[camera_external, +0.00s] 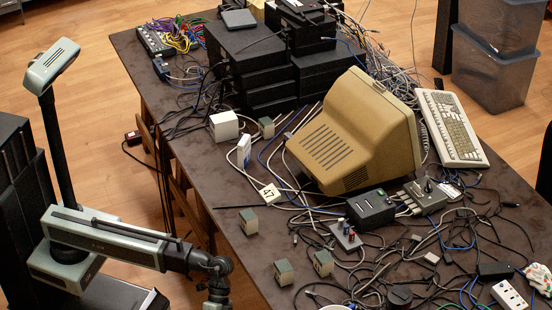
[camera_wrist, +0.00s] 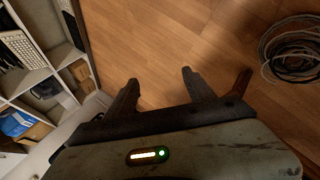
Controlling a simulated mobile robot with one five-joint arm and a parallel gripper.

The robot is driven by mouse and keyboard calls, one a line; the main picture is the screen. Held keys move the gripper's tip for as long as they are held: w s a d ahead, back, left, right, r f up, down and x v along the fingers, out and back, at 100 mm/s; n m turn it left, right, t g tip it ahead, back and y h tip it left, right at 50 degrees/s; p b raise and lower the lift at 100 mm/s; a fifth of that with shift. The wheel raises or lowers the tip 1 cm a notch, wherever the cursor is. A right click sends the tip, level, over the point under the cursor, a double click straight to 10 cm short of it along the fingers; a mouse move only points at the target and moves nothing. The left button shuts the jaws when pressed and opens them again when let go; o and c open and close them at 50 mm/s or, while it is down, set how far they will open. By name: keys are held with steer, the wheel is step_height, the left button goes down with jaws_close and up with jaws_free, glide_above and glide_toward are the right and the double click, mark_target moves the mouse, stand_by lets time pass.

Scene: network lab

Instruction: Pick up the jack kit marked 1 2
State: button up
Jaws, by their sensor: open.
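Several small grey-green and cream boxes lie on the dark table in the external view: one near the left edge (camera_external: 249,222), one near the front (camera_external: 283,272), one right of it (camera_external: 323,263), and one farther back (camera_external: 266,127). I cannot read a mark "1 2" on any of them, so I cannot tell which is the jack kit. My gripper (camera_wrist: 158,78) shows in the wrist view with its two fingers apart and nothing between them. It points over the wooden floor, and no small box shows there. In the external view my arm's end is at the bottom, left of the table.
The table (camera_external: 228,196) holds a beige monitor (camera_external: 355,135), a keyboard (camera_external: 450,128), a card marked 47 (camera_external: 269,192) and many tangled cables. The wrist view shows white shelves (camera_wrist: 38,75) at left and a cable coil (camera_wrist: 292,50) at right.

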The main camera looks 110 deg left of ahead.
steer(key=w+a+r+m+t+h+p, duration=0.1)
steer(key=w+r+h+p, duration=0.2)
steer(key=r+p, duration=0.8)
steer(key=w+r+t+h+p, duration=0.15)
steer(key=r+p, duration=0.25)
steer(key=r, duration=1.3)
steer(key=w+a+r+m+t+h+p, duration=0.1)
steer(key=w+r+h+p, duration=0.3)
steer(key=r+p, duration=0.7)
steer(key=m+t+y+b, duration=0.5)
steer(key=y+b, duration=0.2)
steer(key=b, duration=0.4)
glide_toward(252, 224)
steer(key=shift+w+d+f, duration=0.45)
steer(key=shift+w+f, duration=0.35)
steer(key=shift+r+b+x, duration=0.1)
steer(key=shift+b+x, duration=0.7)
steer(key=shift+x, duration=1.2)
steer(key=shift+r+b+x, duration=0.15)
steer(key=shift+b+x, duration=0.6)
steer(key=shift+x, duration=1.25)
steer(key=shift+d, duration=0.15)
jaws_close()
steer(key=shift+r, duration=0.1)
